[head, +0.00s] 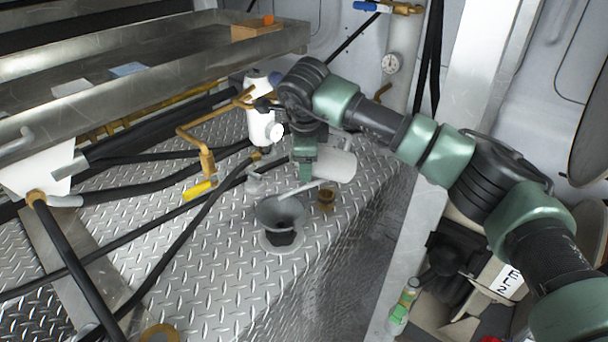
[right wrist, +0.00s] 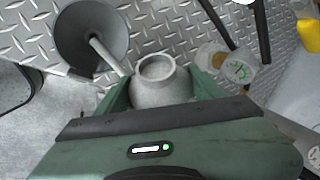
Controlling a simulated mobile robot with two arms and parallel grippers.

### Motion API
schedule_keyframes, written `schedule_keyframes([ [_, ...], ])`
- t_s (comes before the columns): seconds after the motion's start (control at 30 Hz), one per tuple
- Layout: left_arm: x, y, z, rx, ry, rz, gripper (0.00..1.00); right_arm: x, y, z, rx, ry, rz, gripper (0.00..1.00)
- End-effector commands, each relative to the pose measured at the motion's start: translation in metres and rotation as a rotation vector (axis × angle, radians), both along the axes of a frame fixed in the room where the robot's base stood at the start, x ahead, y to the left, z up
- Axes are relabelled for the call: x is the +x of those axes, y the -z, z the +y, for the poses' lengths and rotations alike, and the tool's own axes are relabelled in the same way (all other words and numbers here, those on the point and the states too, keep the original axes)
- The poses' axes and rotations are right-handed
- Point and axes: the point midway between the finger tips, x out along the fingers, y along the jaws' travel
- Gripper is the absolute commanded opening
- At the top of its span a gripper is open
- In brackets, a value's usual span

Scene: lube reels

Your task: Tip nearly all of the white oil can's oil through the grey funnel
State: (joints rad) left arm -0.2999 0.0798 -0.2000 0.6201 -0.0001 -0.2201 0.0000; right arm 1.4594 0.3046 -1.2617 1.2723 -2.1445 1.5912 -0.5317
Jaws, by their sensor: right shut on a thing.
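The white oil can (head: 337,165) is tipped well over in the head view, with its thin spout pointing left and down over the mouth of the grey funnel (head: 281,211). The funnel stands upright on the tread-plate deck. My right gripper (head: 304,170) is shut on the can. In the right wrist view the can (right wrist: 161,86) sits between the green fingers of my right gripper (right wrist: 160,92). The spout tip lies over the inside of the funnel (right wrist: 92,38). I cannot make out any oil stream or the oil level. My left gripper is not in view.
A brass fitting (head: 325,199) stands just right of the funnel. A white cylinder (head: 262,125) and a yellow-handled valve (head: 199,190) are behind and left. Black hoses cross the deck at left. A steel tray (head: 180,70) overhangs the back left. The deck front is mostly clear.

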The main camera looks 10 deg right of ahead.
Motion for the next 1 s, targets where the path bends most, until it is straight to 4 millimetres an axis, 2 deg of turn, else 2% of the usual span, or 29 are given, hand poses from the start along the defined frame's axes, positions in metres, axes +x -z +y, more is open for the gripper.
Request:
schedule_keyframes([
  [0.5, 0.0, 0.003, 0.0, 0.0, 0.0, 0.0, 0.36, -0.046, -0.007, 0.001, -0.099, -0.001, 0.007, 0.0],
  [0.83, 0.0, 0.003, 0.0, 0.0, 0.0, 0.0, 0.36, -0.048, -0.008, 0.001, -0.104, 0.0, 0.009, 0.0],
  [1.0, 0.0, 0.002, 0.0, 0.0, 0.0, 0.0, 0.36, -0.039, -0.008, 0.003, -0.102, 0.001, 0.008, 0.0],
])
